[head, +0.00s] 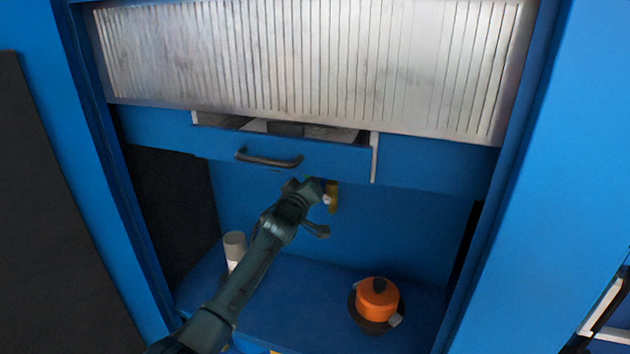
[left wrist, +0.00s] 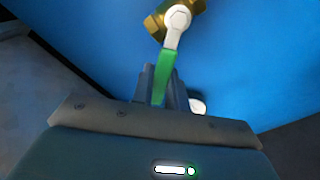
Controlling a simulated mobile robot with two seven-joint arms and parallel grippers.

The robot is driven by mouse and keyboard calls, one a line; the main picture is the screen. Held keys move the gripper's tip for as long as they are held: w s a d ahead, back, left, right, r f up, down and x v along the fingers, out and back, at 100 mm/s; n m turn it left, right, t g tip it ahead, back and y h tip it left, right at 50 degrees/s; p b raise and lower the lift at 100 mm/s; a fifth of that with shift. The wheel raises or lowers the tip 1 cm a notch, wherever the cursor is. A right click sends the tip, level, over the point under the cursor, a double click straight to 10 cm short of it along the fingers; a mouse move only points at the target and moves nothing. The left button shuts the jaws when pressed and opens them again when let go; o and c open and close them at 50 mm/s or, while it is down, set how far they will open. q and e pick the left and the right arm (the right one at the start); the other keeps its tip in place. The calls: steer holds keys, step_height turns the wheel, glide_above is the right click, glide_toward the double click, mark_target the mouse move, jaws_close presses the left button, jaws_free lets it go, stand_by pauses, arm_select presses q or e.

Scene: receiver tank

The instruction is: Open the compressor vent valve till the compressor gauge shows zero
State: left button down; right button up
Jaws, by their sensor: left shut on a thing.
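A brass valve (head: 333,198) is at the blue back panel under the drawer. In the left wrist view the brass valve body (left wrist: 188,10) has a pale hub with a green lever (left wrist: 168,68) running down from it. My left gripper (head: 319,190) is at the valve. It is shut on the green lever, with its fingers (left wrist: 160,85) on either side of the lever's lower part. No readable compressor gauge shows. A small white round thing (left wrist: 198,106) beside the fingers is partly hidden, and I cannot tell what it is. My right gripper is not in view.
A blue drawer front (head: 330,160) with a dark handle (head: 268,160) is just above my arm. A ribbed metal panel (head: 310,65) is above it. On the blue shelf (head: 300,315) stand an orange round vessel (head: 378,299) at right and a grey-white cylinder (head: 235,246) at left.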

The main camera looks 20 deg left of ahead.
arm_select(q)
steer(key=shift+a+f+n+b, duration=0.4)
steer(key=shift+f+n, duration=0.45)
steer(key=shift+n, duration=0.8)
steer(key=shift+a+f+n+b, duration=0.35)
steer(key=shift+f+n, duration=0.45)
steer(key=shift+n, duration=0.8)
steer(key=shift+a+f+n+b, duration=0.4)
steer(key=shift+f+n, duration=0.45)
steer(key=shift+n, duration=0.8)
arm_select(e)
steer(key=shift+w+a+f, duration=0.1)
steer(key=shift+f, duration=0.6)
arm_select(q)
steer(key=shift+d, duration=0.1)
steer(key=c, duration=1.4)
jaws_free()
steer(key=s, duration=0.4)
steer(key=s+p, duration=0.1)
steer(key=s, duration=0.8)
steer(key=shift+a+p, duration=0.25)
steer(key=shift+p, duration=0.15)
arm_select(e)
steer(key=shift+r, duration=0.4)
